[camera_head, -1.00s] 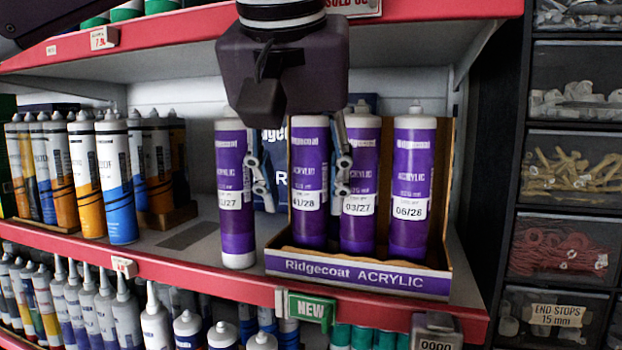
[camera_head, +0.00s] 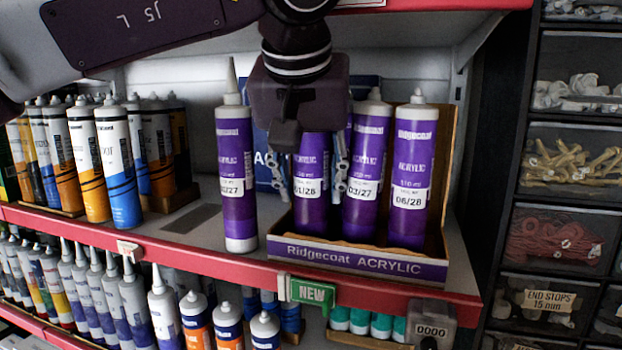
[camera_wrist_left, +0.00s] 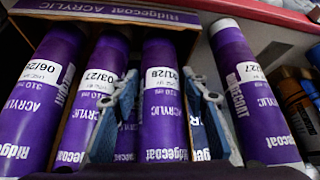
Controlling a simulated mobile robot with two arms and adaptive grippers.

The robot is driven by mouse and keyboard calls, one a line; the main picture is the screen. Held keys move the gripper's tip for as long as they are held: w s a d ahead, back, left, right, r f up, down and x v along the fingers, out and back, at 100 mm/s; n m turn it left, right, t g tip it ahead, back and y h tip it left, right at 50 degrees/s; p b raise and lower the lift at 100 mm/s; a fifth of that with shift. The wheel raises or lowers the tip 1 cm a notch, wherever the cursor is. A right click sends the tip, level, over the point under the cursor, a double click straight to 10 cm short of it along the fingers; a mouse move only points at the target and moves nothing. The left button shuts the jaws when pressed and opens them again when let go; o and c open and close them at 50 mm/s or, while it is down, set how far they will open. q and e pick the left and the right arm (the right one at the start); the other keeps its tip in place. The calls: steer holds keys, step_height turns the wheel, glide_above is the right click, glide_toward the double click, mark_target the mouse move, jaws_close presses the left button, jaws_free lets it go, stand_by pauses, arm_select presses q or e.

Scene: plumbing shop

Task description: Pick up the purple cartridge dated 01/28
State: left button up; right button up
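The purple cartridge dated 01/28 (camera_head: 311,205) stands upright in the Ridgecoat ACRYLIC display box (camera_head: 362,262), at the left of the cartridges there. My left gripper (camera_head: 310,188) reaches in from above and hides its upper part. The fingers are open, one on each side of this cartridge. The left wrist view shows the same cartridge (camera_wrist_left: 163,110) between the fingers (camera_wrist_left: 166,98), with a small gap at the left finger; contact at the right finger is unclear. My right gripper is not in view.
Cartridges dated 03/27 (camera_head: 366,170) and 06/28 (camera_head: 411,175) stand to the right in the box. Another purple cartridge (camera_head: 236,170), its date ending in /27, stands outside the box to the left. The upper shelf (camera_head: 420,30) hangs above. Bare shelf (camera_head: 190,222) shows farther left.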

arm_select(q)
jaws_close()
steer(key=shift+r, duration=0.1)
steer(key=shift+w, duration=0.1)
